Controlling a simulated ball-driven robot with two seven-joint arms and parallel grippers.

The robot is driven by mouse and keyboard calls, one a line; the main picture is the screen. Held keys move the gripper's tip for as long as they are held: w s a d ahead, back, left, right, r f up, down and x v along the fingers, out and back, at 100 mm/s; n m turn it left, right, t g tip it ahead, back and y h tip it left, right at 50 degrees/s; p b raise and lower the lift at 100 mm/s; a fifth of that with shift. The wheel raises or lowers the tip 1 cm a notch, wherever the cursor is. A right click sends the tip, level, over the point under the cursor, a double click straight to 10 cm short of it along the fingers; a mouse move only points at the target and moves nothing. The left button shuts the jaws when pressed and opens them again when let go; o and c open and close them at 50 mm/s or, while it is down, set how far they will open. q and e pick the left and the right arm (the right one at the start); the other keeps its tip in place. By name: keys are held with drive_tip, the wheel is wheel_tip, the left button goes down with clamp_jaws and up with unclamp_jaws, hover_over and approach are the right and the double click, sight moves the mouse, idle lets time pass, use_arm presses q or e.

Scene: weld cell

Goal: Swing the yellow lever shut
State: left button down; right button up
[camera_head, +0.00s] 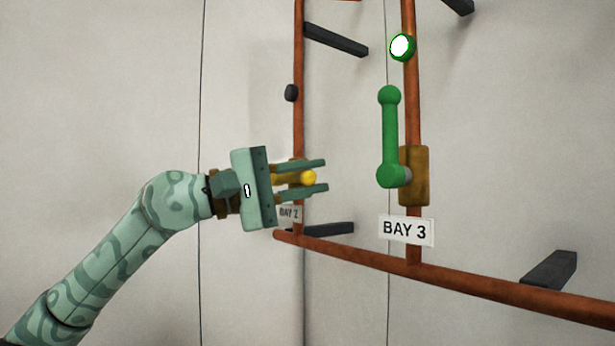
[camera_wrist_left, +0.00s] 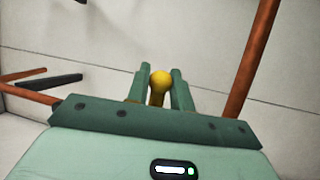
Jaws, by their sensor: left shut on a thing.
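The yellow lever (camera_head: 308,177) is on the left copper pipe, above the BAY 2 label, with its round knob end between my left gripper's fingers. My left gripper (camera_head: 314,177) comes in from the left and is shut on the lever. In the left wrist view the yellow lever's knob (camera_wrist_left: 161,78) shows between the two green fingertips (camera_wrist_left: 160,76). Most of the lever's arm and its pivot are hidden behind my gripper in the head view. My right gripper is not in view.
A lower copper pipe (camera_head: 480,286) and dark brackets (camera_head: 335,39) stick out near the wall.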

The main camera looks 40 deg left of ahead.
use_arm(q)
drive_tip(key=shift+f, duration=0.15)
drive_tip(key=c, duration=1.4)
unclamp_jaws()
drive_tip(key=shift+s, duration=0.1)
drive_tip(key=b+v, duration=1.1)
drive_tip(key=v, duration=0.5)
drive_tip(key=shift+s+a, duration=0.1)
drive_tip(key=shift+a, duration=0.05)
